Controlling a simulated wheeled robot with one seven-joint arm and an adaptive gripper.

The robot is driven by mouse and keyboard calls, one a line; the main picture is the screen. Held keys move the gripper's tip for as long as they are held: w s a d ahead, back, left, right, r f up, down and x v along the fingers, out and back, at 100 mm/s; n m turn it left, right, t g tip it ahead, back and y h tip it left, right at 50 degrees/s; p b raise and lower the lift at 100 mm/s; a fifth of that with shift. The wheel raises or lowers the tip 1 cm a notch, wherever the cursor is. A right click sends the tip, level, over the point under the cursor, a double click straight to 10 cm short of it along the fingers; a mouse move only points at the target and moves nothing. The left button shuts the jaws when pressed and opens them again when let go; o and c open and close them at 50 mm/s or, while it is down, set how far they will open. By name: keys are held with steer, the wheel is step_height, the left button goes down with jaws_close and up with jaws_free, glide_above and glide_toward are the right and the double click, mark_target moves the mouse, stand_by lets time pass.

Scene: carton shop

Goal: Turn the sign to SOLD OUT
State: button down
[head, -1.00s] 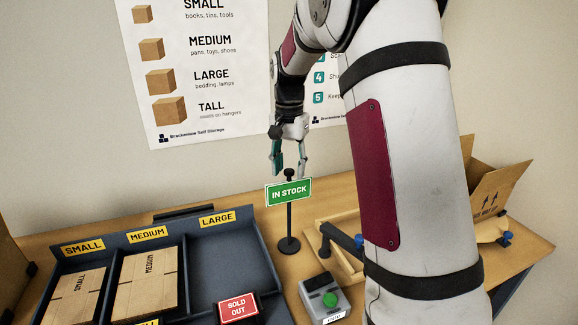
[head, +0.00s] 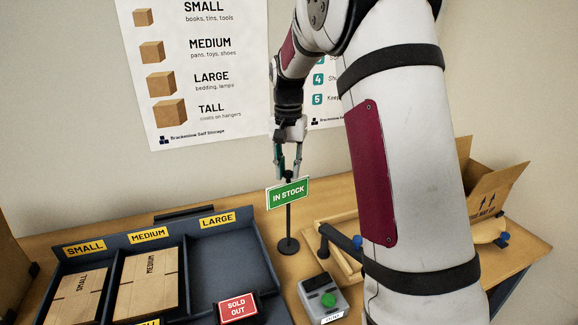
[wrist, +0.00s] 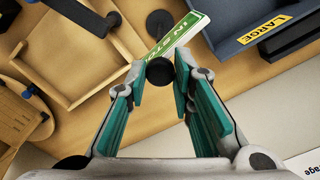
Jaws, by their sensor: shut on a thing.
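The sign (head: 288,194) is a green plate reading IN STOCK on a black post with a round base, standing on the bench to the right of the dark tray. In the wrist view the sign (wrist: 178,37) is seen from above, with its black round knob (wrist: 160,71) between the fingertips. My gripper (head: 287,172) comes down from above onto the top of the post. In the wrist view my gripper (wrist: 160,85) has its teal fingers closed in on the knob from both sides. A small red SOLD OUT plate (head: 238,307) is at the tray's front edge.
The dark tray (head: 262,262) has SMALL, MEDIUM and LARGE labels and holds flat cartons (head: 147,283). A grey box with a green button (head: 328,299) stands in front of the sign. A wooden frame (head: 345,262) and an open carton (head: 492,190) are to the right.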

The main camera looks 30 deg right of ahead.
steer(key=n+p, duration=0.2)
steer(key=n, duration=0.2)
steer(key=shift+r+n, duration=0.1)
steer(key=shift+n, duration=0.2)
steer(key=n+p, duration=0.1)
steer(key=n, duration=0.3)
steer(key=shift+p, duration=0.35)
steer(key=n+p, duration=0.1)
steer(key=n, duration=0.3)
steer(key=n+p, duration=0.1)
steer(key=n, duration=0.3)
steer(key=shift+n+p, duration=0.3)
steer(key=shift+p, duration=0.1)
steer(key=n+p, duration=0.1)
steer(key=n, duration=0.2)
steer(key=shift+n, duration=0.3)
steer(key=n+p, duration=0.1)
steer(key=n, duration=0.3)
steer(key=shift+n, duration=0.3)
steer(key=n+p, duration=0.1)
steer(key=n, duration=0.3)
steer(key=shift+n+p, duration=0.55)
steer(key=shift+n, duration=1.65)
